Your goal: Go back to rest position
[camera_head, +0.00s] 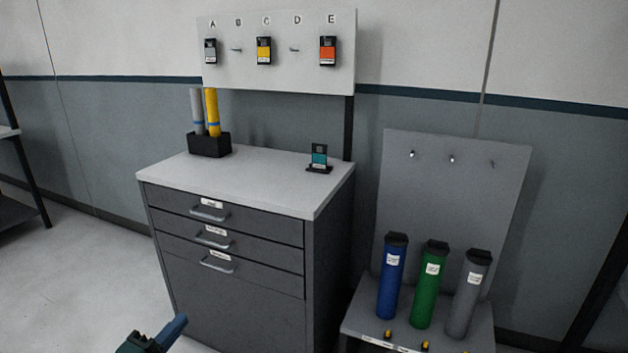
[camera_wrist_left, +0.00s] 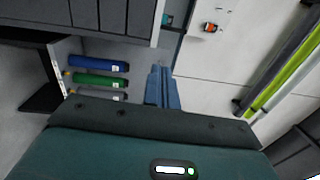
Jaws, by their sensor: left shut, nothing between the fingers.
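My left gripper (camera_head: 174,331) shows at the bottom left of the head view, low in front of the drawer cabinet. Its blue fingers are together and empty. The closed fingers also show in the left wrist view (camera_wrist_left: 161,78), pointing up the picture with nothing held. The left gripper touches nothing that I can see. My right gripper is in neither view.
A grey drawer cabinet (camera_head: 230,285) with shut drawers carries a black holder (camera_head: 209,146) with two rolls and a teal-card stand (camera_head: 319,158). Blue (camera_head: 392,280), green (camera_head: 430,288) and grey (camera_head: 467,297) tubes stand on a rack at right. Floor at left (camera_head: 80,280) is clear.

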